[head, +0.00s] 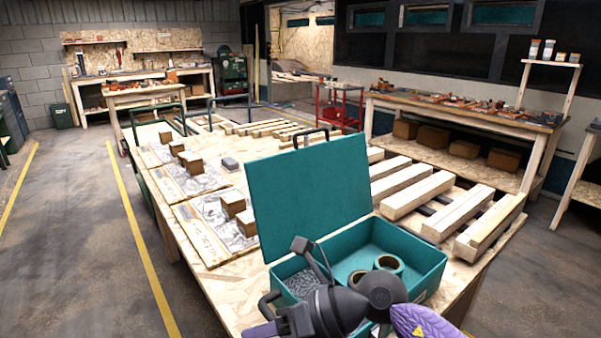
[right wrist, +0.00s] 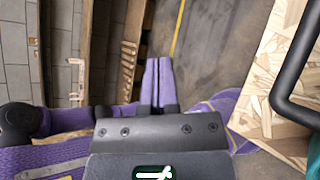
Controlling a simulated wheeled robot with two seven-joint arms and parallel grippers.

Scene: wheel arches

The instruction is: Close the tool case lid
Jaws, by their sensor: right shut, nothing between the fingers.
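The teal tool case (head: 425,278) sits on the near end of the wooden table. Its lid (head: 308,195) stands open, nearly upright, with a black handle (head: 310,136) on top. Inside are small grey pieces and two tape-like rings (head: 388,264). My right arm crosses in front of the case and hides part of its front. My right gripper (head: 256,331) points left, beside the case's near left corner, shut and empty. Its purple fingers (right wrist: 158,82) are together in the right wrist view, where a black case handle (right wrist: 290,85) shows at right. My left gripper is out of view.
The wooden table (head: 222,290) holds wooden blocks on boards (head: 205,232) left of the case and several beams (head: 418,194) behind it. A red cart (head: 340,105) and a workbench (head: 470,115) stand farther back. The floor on the left is clear.

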